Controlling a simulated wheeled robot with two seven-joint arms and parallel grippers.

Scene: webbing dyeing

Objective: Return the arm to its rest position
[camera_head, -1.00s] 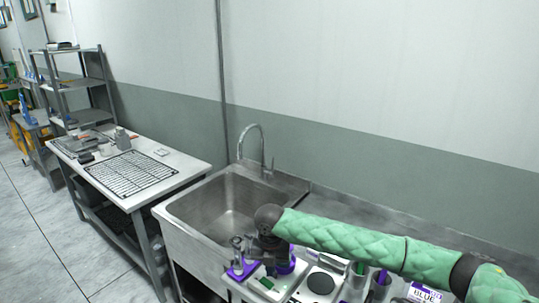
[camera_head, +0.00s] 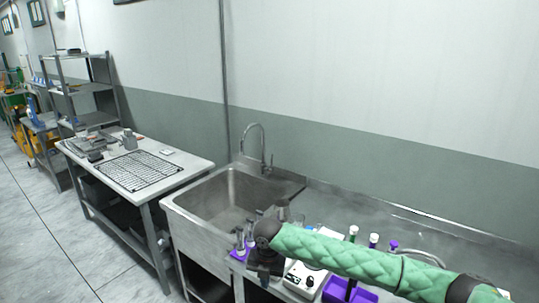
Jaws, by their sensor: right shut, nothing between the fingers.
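My right arm, in a green quilted sleeve, comes in from the lower right. Its dark right gripper (camera_head: 264,279) points down at the near side of the counter, just right of the sink. It is shut, with nothing seen in it. The fingertips are small and partly lost against dark items. My left gripper is not in view.
A steel sink (camera_head: 225,197) with a curved faucet (camera_head: 262,145) lies behind and left of the gripper. A white device (camera_head: 301,277), a purple rack (camera_head: 365,296) and capped tubes (camera_head: 374,241) crowd the counter near the arm. A table with a wire rack (camera_head: 137,171) stands left.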

